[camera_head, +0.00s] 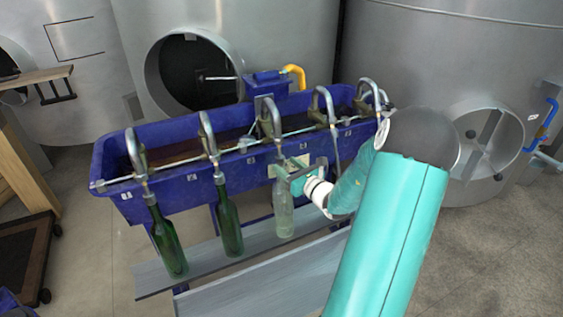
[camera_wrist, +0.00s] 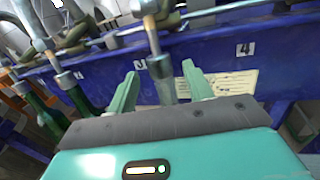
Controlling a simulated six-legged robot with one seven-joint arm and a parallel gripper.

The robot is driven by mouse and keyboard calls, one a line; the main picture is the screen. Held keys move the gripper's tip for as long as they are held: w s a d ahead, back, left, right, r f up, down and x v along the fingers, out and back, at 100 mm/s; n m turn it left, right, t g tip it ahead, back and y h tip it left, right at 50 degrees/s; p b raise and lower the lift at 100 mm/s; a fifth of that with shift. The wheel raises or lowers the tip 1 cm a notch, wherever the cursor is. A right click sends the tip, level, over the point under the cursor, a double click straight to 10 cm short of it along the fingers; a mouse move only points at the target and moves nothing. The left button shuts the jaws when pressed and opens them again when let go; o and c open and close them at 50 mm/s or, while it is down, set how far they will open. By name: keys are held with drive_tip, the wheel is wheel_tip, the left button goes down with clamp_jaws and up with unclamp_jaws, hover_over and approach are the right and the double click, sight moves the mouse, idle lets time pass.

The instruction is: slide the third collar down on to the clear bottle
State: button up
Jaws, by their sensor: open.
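The clear bottle (camera_head: 284,214) stands upright on the grey shelf, under the third spout (camera_head: 272,122) from the left. The third collar (camera_wrist: 160,68) is a grey sleeve on a copper-coloured tube.
A blue trough (camera_head: 185,192) with several curved spouts runs behind the bottles. Two green bottles (camera_head: 168,243) (camera_head: 230,226) stand on the grey shelf (camera_head: 205,262) to the left. Large steel tanks (camera_head: 235,25) stand behind. A numbered label (camera_wrist: 245,49) is on the trough.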

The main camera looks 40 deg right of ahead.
drive_tip(key=s, duration=0.9)
drive_tip(key=shift+s+a, duration=0.25)
drive_tip(key=shift+a, duration=0.05)
drive_tip(key=a+r+n+g+y, duration=0.2)
drive_tip(key=a+n+g+y, duration=0.15)
drive_tip(key=a+n, duration=0.45)
drive_tip(key=w+a+r+n+g+y, duration=0.1)
drive_tip(key=a+r+n+g+y, duration=0.25)
drive_tip(key=a, duration=0.75)
drive_tip(key=a+n+g+y, duration=0.3)
drive_tip(key=a+n+g, duration=0.1)
drive_tip(key=a+n, duration=0.5)
drive_tip(key=s+a+r+n+h, duration=0.3)
drive_tip(key=s+r+n+h, duration=0.1)
drive_tip(key=n, duration=0.4)
drive_tip(key=s+a+r+n+g+h, duration=0.1)
drive_tip(key=s+a+r+n+h, duration=0.3)
drive_tip(key=s+n, duration=0.3)
drive_tip(key=shift+s+a+r+n+h, duration=0.15)
drive_tip(key=shift+a+n+h, duration=0.2)
drive_tip(key=shift+n, duration=0.5)
